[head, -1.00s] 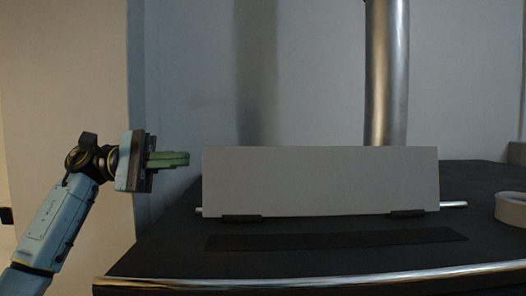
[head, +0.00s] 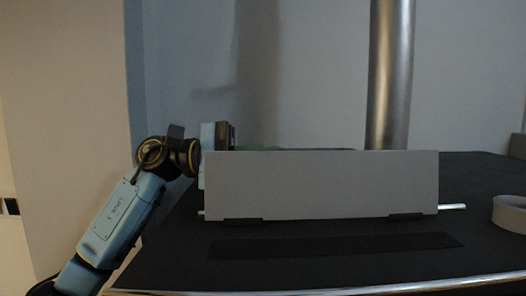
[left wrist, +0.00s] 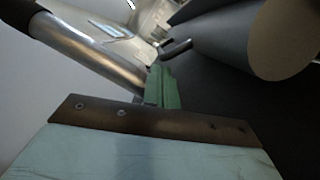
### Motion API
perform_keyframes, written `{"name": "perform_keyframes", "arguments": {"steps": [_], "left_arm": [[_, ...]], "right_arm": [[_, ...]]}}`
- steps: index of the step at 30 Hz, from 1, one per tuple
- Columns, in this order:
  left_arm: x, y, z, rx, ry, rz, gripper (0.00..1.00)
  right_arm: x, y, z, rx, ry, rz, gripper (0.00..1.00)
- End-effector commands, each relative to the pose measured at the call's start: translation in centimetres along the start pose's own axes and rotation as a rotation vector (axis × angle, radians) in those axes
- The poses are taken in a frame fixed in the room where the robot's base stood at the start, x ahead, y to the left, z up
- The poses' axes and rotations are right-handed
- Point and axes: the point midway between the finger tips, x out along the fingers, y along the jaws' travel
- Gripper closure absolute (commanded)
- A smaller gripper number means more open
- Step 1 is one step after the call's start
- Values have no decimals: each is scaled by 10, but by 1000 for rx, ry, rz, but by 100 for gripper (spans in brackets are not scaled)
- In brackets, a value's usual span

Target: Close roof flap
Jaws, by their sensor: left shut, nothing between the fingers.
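The roof flap is a flat grey panel (head: 320,186) standing upright on its hinge rod (head: 452,207) in the head view. Below it a narrow dark slot (head: 335,241) lies in the black top. My left gripper (head: 262,149) is behind the flap, its green fingers mostly hidden by it and only their upper edge showing above the panel's top edge. In the left wrist view the green fingers (left wrist: 162,86) are together with nothing between them. I cannot tell whether they touch the flap. My right gripper is not in view.
A metal pipe (head: 390,75) rises behind the flap on the right. A grey ring-shaped object (head: 510,214) sits at the right edge of the black top (head: 400,262). A shiny rail (head: 400,284) runs along the front edge.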

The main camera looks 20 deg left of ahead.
Motion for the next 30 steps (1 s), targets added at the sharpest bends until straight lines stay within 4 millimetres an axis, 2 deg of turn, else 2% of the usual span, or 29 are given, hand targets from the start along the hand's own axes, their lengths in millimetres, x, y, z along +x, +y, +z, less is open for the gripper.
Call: {"name": "perform_keyframes", "arguments": {"steps": [11, 30], "left_arm": [[0, 0, 1, 9, 0, -2, 100], [3, 8, 15, 147, -1, -35, 100]], "right_arm": [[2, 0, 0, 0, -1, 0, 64], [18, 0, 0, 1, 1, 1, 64]]}}
